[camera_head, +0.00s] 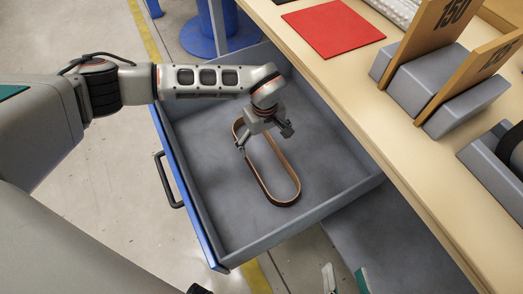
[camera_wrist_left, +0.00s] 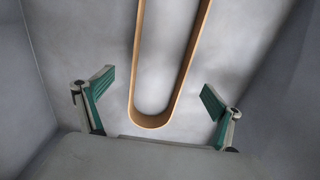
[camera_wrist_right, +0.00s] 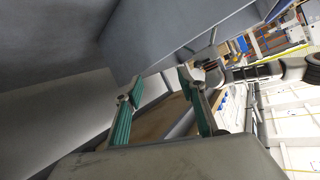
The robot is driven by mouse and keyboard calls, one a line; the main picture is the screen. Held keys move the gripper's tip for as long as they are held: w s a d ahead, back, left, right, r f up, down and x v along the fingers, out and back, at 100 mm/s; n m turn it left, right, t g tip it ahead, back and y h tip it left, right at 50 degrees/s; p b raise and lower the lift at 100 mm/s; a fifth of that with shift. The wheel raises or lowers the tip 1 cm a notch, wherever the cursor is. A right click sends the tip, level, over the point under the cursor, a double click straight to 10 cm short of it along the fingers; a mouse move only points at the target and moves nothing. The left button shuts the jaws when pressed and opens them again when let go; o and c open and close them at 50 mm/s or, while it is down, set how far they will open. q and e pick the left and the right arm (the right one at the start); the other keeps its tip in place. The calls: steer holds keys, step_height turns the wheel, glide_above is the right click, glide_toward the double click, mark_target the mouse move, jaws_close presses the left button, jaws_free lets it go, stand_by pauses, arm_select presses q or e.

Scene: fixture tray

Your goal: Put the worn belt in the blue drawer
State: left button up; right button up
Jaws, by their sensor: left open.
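The worn belt (camera_head: 286,203), a long brown loop, lies inside the open blue drawer (camera_head: 225,208), on its grey floor. My left gripper (camera_head: 264,138) is over the belt's far part inside the drawer. In the left wrist view, the rounded end of the belt (camera_wrist_left: 190,62) lies between the two spread green-padded fingers, and neither finger touches it. The left gripper is open and empty. My right gripper (camera_head: 345,280) shows only partly at the bottom edge of the head view. In the right wrist view its fingers (camera_wrist_right: 160,76) are apart with nothing between them.
A wooden worktop (camera_head: 400,140) runs along the drawer's right side. It carries a red mat (camera_head: 333,28) and grey blocks with upright numbered boards (camera_head: 437,25). The drawer has a black handle (camera_head: 166,180). A blue round base (camera_head: 215,38) stands behind it.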

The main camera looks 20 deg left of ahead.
arm_select(q)
step_height(320, 180, up, 4)
steer(key=shift+p, duration=0.5)
arm_select(e)
steer(key=shift+w+d+r+n+h, duration=0.15)
steer(key=shift+w+d+n, duration=0.1)
steer(key=shift+d+n, duration=0.25)
steer(key=shift+w+d+r+n+h, duration=0.2)
steer(key=shift+d+n, duration=0.1)
steer(key=shift+d, duration=0.25)
